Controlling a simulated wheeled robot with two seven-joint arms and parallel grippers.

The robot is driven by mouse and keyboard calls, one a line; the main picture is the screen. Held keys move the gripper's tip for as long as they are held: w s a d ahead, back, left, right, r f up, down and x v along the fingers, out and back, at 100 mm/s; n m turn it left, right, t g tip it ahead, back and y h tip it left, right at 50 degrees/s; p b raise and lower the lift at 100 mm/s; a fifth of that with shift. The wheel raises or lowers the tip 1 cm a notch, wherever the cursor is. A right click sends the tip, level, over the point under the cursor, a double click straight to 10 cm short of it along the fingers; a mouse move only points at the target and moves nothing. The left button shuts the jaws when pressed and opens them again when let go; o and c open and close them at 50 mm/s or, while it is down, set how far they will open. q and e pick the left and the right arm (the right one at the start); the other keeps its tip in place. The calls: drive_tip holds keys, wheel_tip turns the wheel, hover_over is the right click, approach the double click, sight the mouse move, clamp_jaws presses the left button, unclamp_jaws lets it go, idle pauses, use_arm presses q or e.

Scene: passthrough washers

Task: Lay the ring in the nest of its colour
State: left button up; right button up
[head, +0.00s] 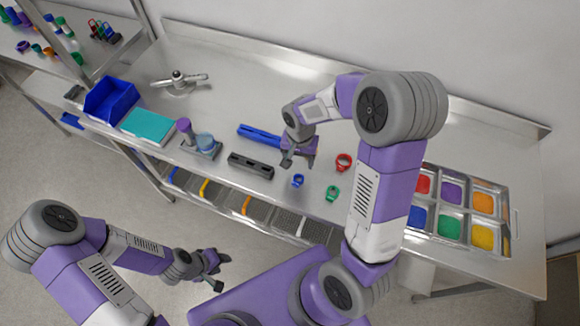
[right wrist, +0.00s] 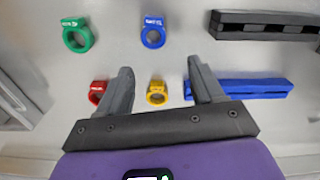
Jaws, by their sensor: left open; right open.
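A blue ring (head: 297,181), a green ring (head: 333,193) and a red ring (head: 343,162) lie on the steel counter. The right wrist view shows the green (right wrist: 77,38), blue (right wrist: 153,36) and red (right wrist: 97,92) rings. A yellow ring (right wrist: 156,93) shows there between the fingers; my right gripper hides it in the head view. My right gripper (head: 297,160) is open above the counter, holding nothing. Coloured nests sit in a tray (head: 463,207) at the right: red, purple and orange behind, blue, green and yellow in front. My left gripper (head: 218,272) is open and empty, away from the counter.
A blue rail (head: 259,135) and a black slotted rail (head: 250,165) lie left of the rings. My right arm partly covers the nest tray.

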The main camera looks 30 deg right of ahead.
sight(299, 180)
drive_tip(key=s+f, duration=0.1)
drive_tip(key=f, duration=0.2)
drive_tip(key=shift+s+a, duration=0.1)
drive_tip(key=shift+s, duration=0.3)
wheel_tip(299, 180, down, 4)
drive_tip(key=shift+w+a+r+b, duration=0.1)
drive_tip(key=shift+a+b, duration=0.05)
drive_tip(key=shift+b, duration=0.25)
drive_tip(key=shift+r, duration=0.1)
drive_tip(key=c, duration=1.2)
